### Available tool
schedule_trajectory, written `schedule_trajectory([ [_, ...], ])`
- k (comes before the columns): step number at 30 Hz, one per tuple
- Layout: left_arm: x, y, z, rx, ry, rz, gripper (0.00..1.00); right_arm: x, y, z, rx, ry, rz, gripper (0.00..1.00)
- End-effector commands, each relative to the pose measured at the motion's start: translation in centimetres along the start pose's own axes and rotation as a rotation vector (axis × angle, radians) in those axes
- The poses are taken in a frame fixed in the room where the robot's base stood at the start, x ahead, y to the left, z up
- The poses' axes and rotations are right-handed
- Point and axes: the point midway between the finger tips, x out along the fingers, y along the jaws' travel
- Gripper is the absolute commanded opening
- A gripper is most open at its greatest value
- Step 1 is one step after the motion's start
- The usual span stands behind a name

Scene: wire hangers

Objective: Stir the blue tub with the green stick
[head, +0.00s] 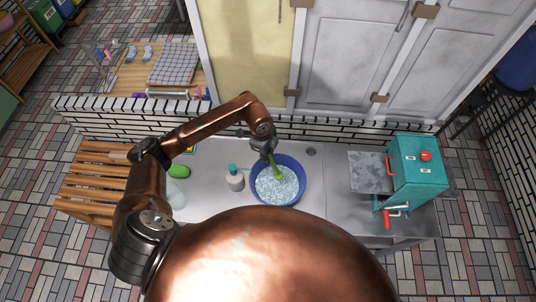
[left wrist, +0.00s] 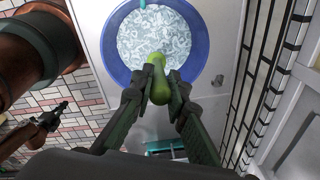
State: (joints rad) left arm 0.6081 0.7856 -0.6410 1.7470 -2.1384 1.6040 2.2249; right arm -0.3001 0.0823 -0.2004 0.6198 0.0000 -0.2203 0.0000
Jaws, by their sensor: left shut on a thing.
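The blue tub (head: 276,203) stands on the steel counter, full of pale blue-white contents; its rim also shows in the left wrist view (left wrist: 109,48). My left gripper (head: 268,152) is above the tub's back edge and shut on the green stick (head: 276,171). In the left wrist view the fingertips (left wrist: 161,90) pinch the stick (left wrist: 156,72) from both sides. The stick points down over the contents; I cannot tell how deep its hidden end reaches. What seems my right gripper (left wrist: 52,114) hangs low at the left of that view, its jaws unclear.
A white bottle with a teal cap (head: 235,180) stands just left of the tub. A green soap-like piece (head: 179,171) lies farther left. A teal box machine (head: 418,165) with red handles stands at the right. A low brick wall runs behind; counter between tub and machine is clear.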

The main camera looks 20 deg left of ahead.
Motion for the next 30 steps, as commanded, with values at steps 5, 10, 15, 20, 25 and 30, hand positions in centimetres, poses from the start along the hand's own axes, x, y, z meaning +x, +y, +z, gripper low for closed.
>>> schedule_trajectory([
  [5, 1.6, 0.2, 0.2, -0.001, 0.000, 0.001, 0.00, 1.2, -0.3, 0.1, 0.001, 0.000, -0.002, 0.00],
  [10, 2.9, 0.3, 0.3, -0.001, 0.000, 0.002, 0.00, 2.0, -0.5, 0.2, 0.002, 0.000, -0.005, 0.00],
  [15, 4.2, 0.5, 0.4, -0.001, 0.000, 0.001, 0.00, 2.9, -0.6, 0.3, 0.003, 0.000, -0.005, 0.00],
  [20, 5.4, 0.6, 0.5, -0.001, 0.000, 0.000, 0.00, 3.7, -0.6, 0.4, 0.003, -0.001, -0.005, 0.00],
  [25, 6.7, 0.7, 0.6, -0.001, 0.000, 0.001, 0.00, 4.5, -0.6, 0.5, 0.003, -0.001, -0.005, 0.00],
  [30, 8.0, 0.8, 0.7, -0.001, 0.000, 0.001, 0.00, 5.3, -0.5, 0.6, 0.002, -0.002, -0.003, 0.00],
])
